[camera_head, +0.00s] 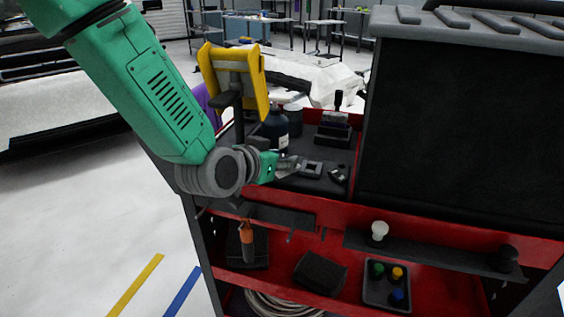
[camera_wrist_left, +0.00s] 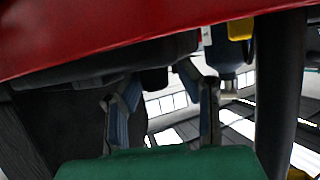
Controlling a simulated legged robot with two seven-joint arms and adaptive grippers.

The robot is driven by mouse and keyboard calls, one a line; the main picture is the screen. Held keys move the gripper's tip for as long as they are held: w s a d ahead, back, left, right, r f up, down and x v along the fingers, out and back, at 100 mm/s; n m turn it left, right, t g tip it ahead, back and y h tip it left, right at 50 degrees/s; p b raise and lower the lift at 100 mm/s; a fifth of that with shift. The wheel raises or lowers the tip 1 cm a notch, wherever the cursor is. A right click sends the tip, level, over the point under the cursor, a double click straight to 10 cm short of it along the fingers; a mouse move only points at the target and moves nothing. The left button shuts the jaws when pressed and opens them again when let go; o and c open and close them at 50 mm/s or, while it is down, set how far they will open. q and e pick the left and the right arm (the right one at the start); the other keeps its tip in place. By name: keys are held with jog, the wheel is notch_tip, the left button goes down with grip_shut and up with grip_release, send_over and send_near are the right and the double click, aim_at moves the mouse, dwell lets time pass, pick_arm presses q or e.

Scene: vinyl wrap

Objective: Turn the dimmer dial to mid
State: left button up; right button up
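A dark strip (camera_head: 430,255) runs along the red cart's front edge. A white knob (camera_head: 378,232) stands on its left part and a black knob (camera_head: 508,258) near its right end. I cannot tell for sure which of them is the dimmer dial. My left gripper (camera_head: 296,165) is over the left part of the cart's top, up and left of both knobs, touching neither. In the left wrist view its two fingers (camera_wrist_left: 158,88) are apart, with a small dark part showing between them and nothing clearly held. My right gripper is in neither view.
A dark bottle (camera_head: 274,130) and a yellow-framed holder (camera_head: 236,78) stand behind my left gripper. A large black box (camera_head: 460,120) fills the cart's right side. Below, a shelf holds a tray (camera_head: 372,299) with coloured knobs and an orange-handled tool (camera_head: 247,245).

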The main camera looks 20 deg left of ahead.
pick_arm(q)
jog(key=shift+d, duration=0.1)
jog(key=shift+d, duration=0.25)
grip_shut()
jog(key=shift+a, duration=0.1)
jog(key=n+y+p, duration=0.3)
jog(key=y+p, duration=0.1)
jog(key=shift+r+n, duration=0.15)
jog(key=shift+n, duration=0.15)
jog(key=shift+f+n+y+p, duration=0.2)
jog(key=shift+n+y+p, duration=1)
jog(key=shift+y, duration=0.3)
jog(key=shift+s, duration=0.1)
grip_release()
